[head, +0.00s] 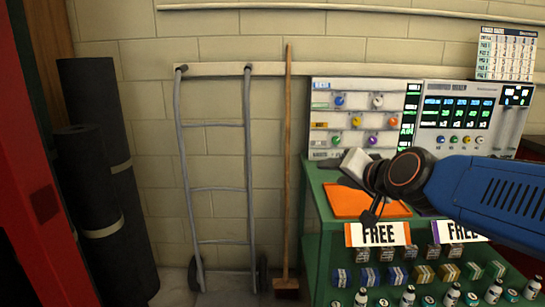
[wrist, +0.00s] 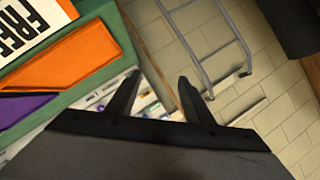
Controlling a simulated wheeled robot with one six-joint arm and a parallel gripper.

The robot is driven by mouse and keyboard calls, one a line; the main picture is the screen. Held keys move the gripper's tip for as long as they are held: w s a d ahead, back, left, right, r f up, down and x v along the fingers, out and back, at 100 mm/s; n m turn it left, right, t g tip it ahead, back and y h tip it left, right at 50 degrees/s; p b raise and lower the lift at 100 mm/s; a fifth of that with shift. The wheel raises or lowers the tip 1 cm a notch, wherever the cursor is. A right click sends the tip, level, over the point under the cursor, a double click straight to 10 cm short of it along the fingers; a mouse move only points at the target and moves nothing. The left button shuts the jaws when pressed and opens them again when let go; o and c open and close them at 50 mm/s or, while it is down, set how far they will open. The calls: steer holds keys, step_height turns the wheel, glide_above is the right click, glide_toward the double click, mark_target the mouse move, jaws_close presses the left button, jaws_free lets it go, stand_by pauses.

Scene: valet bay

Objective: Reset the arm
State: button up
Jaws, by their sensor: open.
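My blue arm (head: 480,195) reaches in from the right in the head view, over the green counter, with its dark wrist joint above the orange panel (head: 350,203). My gripper (wrist: 158,88) shows in the wrist view with its two dark fingers spread apart and nothing between them. In the head view the fingers are hard to make out. The orange panel also shows at the upper left of the wrist view (wrist: 75,60), beside a FREE sign (wrist: 30,25) and a purple panel (wrist: 20,105).
A control console (head: 365,122) stands on the green counter (head: 318,235), with small boxes and bottles on shelves below. A grey hand truck (head: 217,188) and a broom (head: 287,170) lean on the brick wall. Dark rolls (head: 105,170) stand at the left.

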steer(key=s+d+f+n+g+h, duration=0.2)
steer(key=s+d+f+g, duration=0.2)
steer(key=s+f, duration=0.6)
steer(key=s+d+f+n+g+h, duration=0.2)
steer(key=s+d+f, duration=0.7)
steer(key=s, duration=0.5)
steer(key=f+n+g, duration=0.1)
steer(key=g, duration=0.1)
steer(key=shift+s+f+g, duration=0.2)
steer(key=shift+f+g, duration=0.05)
steer(key=shift+g, duration=0.05)
steer(key=shift+d, duration=0.1)
